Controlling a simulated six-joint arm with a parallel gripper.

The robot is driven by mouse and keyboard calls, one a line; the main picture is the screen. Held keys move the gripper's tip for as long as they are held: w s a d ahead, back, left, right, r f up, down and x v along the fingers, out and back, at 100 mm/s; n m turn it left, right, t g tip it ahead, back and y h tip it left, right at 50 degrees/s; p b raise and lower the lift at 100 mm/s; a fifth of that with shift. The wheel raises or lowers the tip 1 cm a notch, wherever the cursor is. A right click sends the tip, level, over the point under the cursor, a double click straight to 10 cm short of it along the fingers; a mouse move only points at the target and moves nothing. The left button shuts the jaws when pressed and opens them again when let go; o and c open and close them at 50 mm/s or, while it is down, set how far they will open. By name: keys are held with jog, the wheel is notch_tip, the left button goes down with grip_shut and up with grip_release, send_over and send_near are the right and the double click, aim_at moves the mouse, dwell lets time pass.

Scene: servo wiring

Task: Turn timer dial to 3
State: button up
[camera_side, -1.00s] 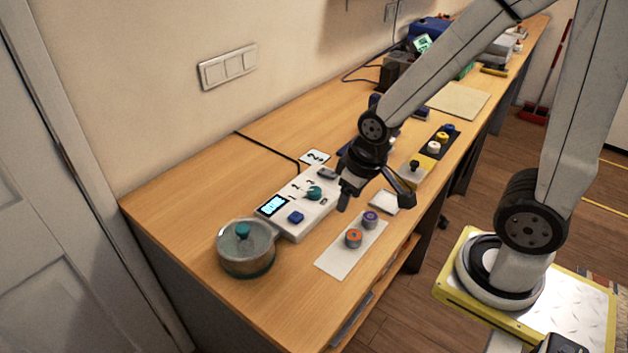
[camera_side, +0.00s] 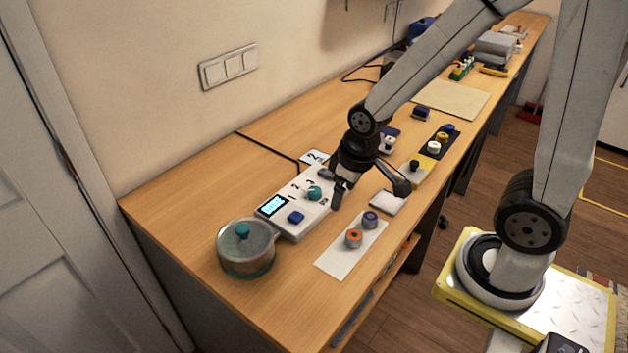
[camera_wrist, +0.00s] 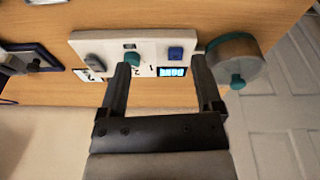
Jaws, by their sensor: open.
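The timer unit (camera_side: 276,228) is a white box on the bench with a lit display (camera_side: 272,206), a blue square button (camera_side: 296,217) and a round teal dial (camera_side: 314,194). Numbers are printed around the dial; its exact setting is too small to read. In the wrist view the dial (camera_wrist: 132,59) shows near the left finger's tip, and the lit display (camera_wrist: 171,72) lies between the fingers. My gripper (camera_side: 340,197) is open and empty, just to the right of the dial in the side view. The gripper also shows in the wrist view (camera_wrist: 165,85), its fingers wide apart.
A lidded pot (camera_side: 247,250) stands at the unit's left end. A white mat (camera_side: 336,264) with orange and purple knobs lies in front. A yellow block with a black knob (camera_side: 413,172) stands to the right.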

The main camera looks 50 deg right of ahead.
aim_at(315, 190)
jog(key=w+d+n, duration=0.1)
jog(key=w+n, duration=0.2)
jog(key=w+d+f+n+g, duration=0.1)
jog(key=w+d+n, duration=0.1)
jog(key=w+n, duration=0.1)
jog(key=w+d+n+g, duration=0.1)
jog(key=w+d+n, duration=0.1)
jog(key=w+n, duration=0.2)
jog(key=shift+w+f, duration=0.15)
jog(key=shift+w, duration=0.1)
jog(key=shift+w+d+f+n, duration=0.2)
jog(key=shift+w+d+n, duration=0.15)
jog(key=shift+w+n, duration=0.35)
jog(key=shift+s+f, duration=0.1)
jog(key=shift+f, duration=0.05)
jog(key=shift+f, duration=3.75)
grip_shut()
